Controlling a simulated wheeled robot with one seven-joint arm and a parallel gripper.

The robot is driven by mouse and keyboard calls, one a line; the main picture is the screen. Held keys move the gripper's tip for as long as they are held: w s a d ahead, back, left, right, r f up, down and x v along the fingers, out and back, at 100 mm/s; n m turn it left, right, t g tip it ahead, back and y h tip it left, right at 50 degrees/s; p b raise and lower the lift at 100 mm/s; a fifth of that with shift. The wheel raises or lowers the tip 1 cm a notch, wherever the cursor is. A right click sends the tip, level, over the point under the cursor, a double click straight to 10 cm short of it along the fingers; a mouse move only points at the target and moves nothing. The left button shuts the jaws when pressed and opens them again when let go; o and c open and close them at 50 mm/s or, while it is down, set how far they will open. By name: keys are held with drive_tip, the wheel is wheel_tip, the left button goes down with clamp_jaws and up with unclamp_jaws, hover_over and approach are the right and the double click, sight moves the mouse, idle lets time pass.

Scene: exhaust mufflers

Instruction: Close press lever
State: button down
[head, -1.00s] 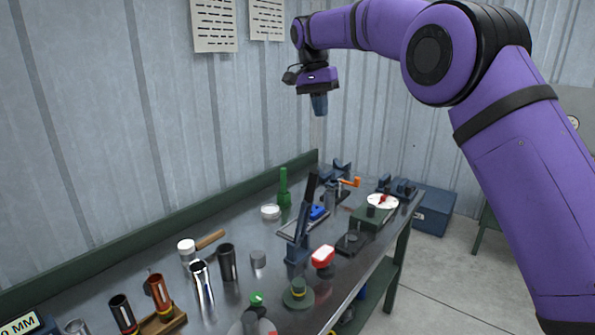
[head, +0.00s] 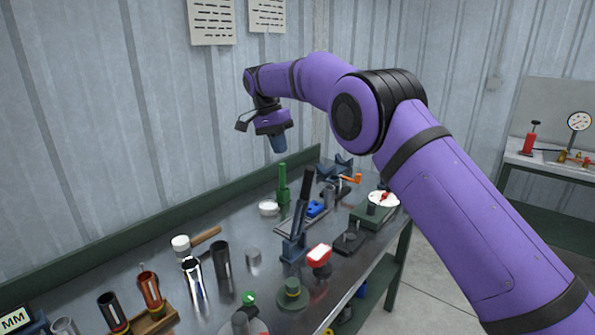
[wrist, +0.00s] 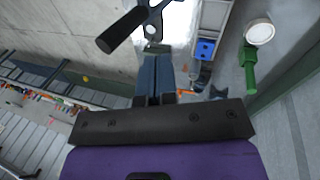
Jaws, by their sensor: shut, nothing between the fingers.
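The press (head: 293,247) is a dark blue frame standing on the metal workbench. Its lever, with a black grip (head: 305,188), points up and leans slightly right. In the wrist view the lever's black grip (wrist: 122,31) shows at the upper left, beyond my fingers and apart from them. My gripper (head: 280,150) hangs above the back of the bench, higher than the lever top and a little left of it. Its blue-grey fingers (wrist: 156,56) are shut together and empty. I see no contact with the lever.
Tubes and a mallet (head: 205,236) are at left. Air around my gripper is clear.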

drive_tip(key=s+d+f, duration=0.2)
drive_tip(key=d+f, duration=0.3)
drive_tip(key=f, duration=0.1)
drive_tip(key=shift+s+f, duration=0.2)
drive_tip(key=shift+d, duration=0.1)
idle(0.3)
